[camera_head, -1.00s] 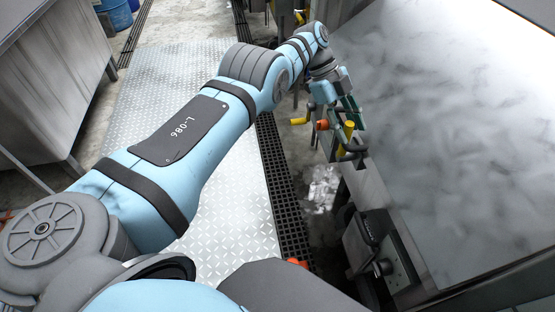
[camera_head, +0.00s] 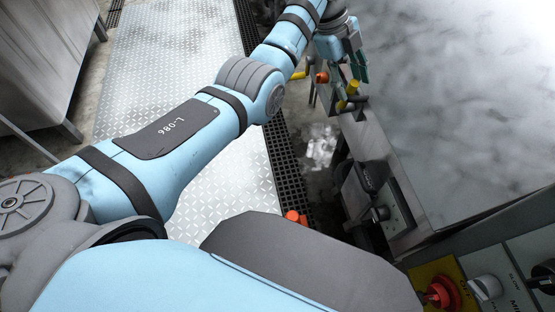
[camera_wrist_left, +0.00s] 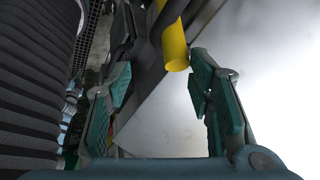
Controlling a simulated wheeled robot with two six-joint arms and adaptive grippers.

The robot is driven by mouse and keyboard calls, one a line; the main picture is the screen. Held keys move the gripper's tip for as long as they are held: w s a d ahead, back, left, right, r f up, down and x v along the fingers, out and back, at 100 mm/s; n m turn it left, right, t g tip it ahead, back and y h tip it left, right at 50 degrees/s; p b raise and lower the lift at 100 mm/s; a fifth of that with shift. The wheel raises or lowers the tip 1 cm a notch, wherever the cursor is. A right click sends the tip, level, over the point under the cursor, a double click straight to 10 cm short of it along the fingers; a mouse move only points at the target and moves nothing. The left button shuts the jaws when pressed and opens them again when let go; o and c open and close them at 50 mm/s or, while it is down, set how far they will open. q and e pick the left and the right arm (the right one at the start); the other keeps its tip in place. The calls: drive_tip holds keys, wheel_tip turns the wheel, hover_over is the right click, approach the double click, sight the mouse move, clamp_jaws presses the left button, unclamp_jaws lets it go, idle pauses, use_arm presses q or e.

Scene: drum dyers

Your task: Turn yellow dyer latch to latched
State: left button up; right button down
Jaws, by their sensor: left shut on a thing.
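The yellow latch handle (camera_head: 353,88) is at the corner of the large pale metal dyer (camera_head: 470,90), at the upper middle of the head view. My left gripper (camera_head: 350,97) is at this handle, with dark fingers and teal pads around it. In the left wrist view, the yellow handle (camera_wrist_left: 174,50) comes in from the top between the two finger pads of the gripper (camera_wrist_left: 160,85). The gripper is shut on it, although a gap shows around the handle's lower end. The latch's base is mostly hidden by the gripper. My right gripper is out of view.
A control panel with a red knob on yellow (camera_head: 440,292) is at the lower right. A dark latch-like fitting (camera_head: 378,212) sits on the dyer's near edge. A floor grate (camera_head: 285,165) and a clear tread-plate walkway (camera_head: 165,60) lie left of the dyer.

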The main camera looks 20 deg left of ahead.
use_arm(q)
drive_tip(key=p+v, duration=0.6)
drive_tip(key=v, duration=0.7)
wheel_tip(320, 180, down, 20)
drive_tip(key=a+n+b, duration=0.2)
drive_tip(key=n, duration=0.5)
drive_tip(key=s+a+f+n+y, duration=0.1)
drive_tip(key=s+a+f+n, duration=0.1)
drive_tip(key=f, duration=0.8)
drive_tip(key=s+a+f+n+t+y, duration=0.1)
drive_tip(key=s+a+f+n, duration=0.2)
drive_tip(key=s+f, duration=0.4)
wheel_tip(320, 180, down, 4)
drive_tip(key=shift+s+f+n+y, duration=0.2)
drive_tip(key=shift+n+y, duration=0.2)
drive_tip(key=shift+n, duration=0.4)
